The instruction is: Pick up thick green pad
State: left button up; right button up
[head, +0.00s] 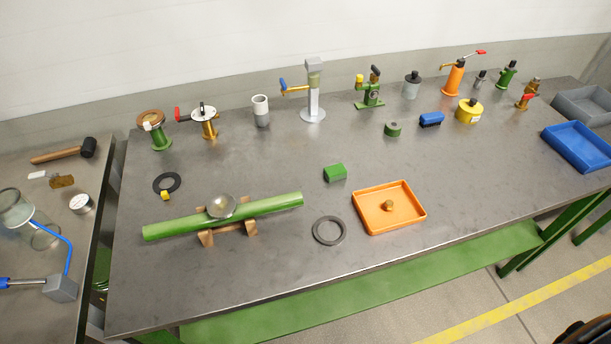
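A small, thick green block (335,173), which looks like the thick green pad, lies flat near the middle of the grey metal workbench (280,165). Bare bench surrounds it and nothing covers it. A shorter round green piece with a grey top (392,129) stands farther back to its right. Neither of my grippers shows in the head view.
A long green tube (275,206) rests on wooden cradles front left of the block. A dark ring (329,231) and an orange tray (372,222) holding a small brass part lie in front. Valves and fittings, including a grey-topped stand (314,95), line the back.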

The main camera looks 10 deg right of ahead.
aim_at(335, 172)
jog(key=l+u, duration=0.25)
jog(key=l, duration=0.25)
jog(key=k+l+u, duration=0.2)
jog(key=l, duration=0.3)
jog(key=l+u, duration=0.25)
jog(key=l, duration=0.3)
jog(key=k, duration=0.05)
